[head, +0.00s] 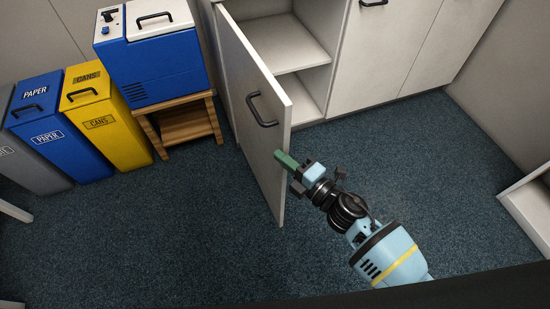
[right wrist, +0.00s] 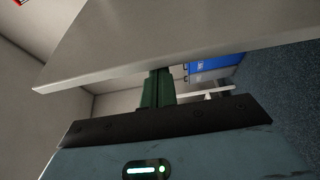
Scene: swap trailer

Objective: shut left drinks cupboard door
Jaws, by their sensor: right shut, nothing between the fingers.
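The left cupboard door (head: 250,115) is white with a black handle (head: 262,109) and stands wide open, swung out from the cupboard (head: 304,78). Its shelves show behind it. My left gripper is not in view.
A blue box (head: 155,62) with a white lid stands on a wooden stand (head: 182,125) left of the door. Yellow (head: 103,117) and blue (head: 58,125) bins stand further left. The other cupboard doors (head: 375,55) are shut. Blue carpet (head: 170,220) is clear in front.

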